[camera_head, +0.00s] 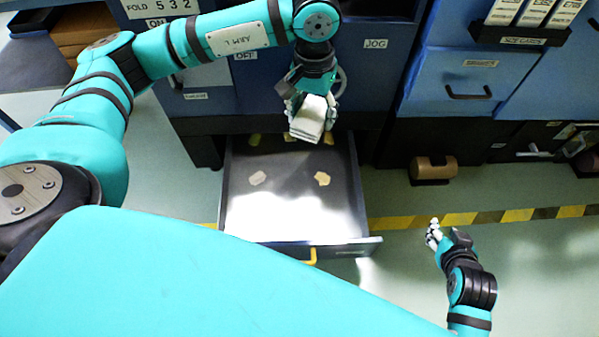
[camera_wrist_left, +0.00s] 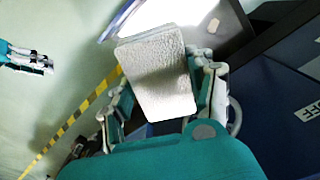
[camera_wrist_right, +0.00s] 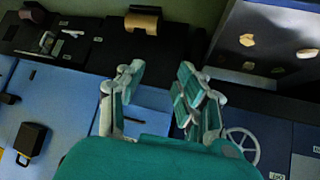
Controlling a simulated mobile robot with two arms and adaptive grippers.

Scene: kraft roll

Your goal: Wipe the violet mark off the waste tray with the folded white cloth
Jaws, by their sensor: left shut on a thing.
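The folded white cloth (camera_head: 307,122) is held in my left gripper (camera_head: 312,100), over the back part of the waste tray (camera_head: 240,212). In the left wrist view the cloth (camera_wrist_left: 158,75) sits between the fingers (camera_wrist_left: 165,100) and hides part of the tray. The tray is a dark open drawer with a pale floor under strong glare. I cannot make out a violet mark on it. My right gripper (camera_head: 434,234) is to the right of the tray, clear of it. Its fingers (camera_wrist_right: 158,90) are apart and empty in the right wrist view.
Several tan scraps, such as one (camera_head: 257,178) and another (camera_head: 322,178), lie in the tray. A brown roll (camera_head: 433,169) sits right of it. Blue cabinets (camera_head: 460,75) stand behind. Yellow-black tape (camera_head: 480,216) crosses the open floor at right.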

